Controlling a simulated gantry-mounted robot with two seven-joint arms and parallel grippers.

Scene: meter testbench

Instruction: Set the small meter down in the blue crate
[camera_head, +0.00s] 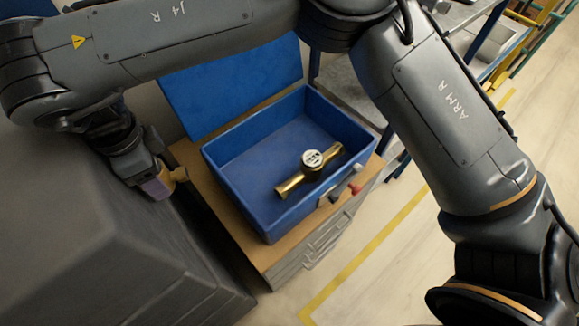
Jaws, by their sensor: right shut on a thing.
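The blue crate (235,196) stands open on a wooden-topped cabinet in the middle of the view. A brass meter (290,186) with a round white dial lies inside it, towards the near right side. My right gripper (163,184) is left of the crate, outside its wall, beside a large grey body. Most of that piece is hidden by the gripper. My left gripper is not in view.
A blue panel (230,85) stands up behind the crate. The cabinet (318,242) has a red and a dark knob-like part near the crate's right side. The crate's left and back floor is clear. A shelf rack stands at the upper right.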

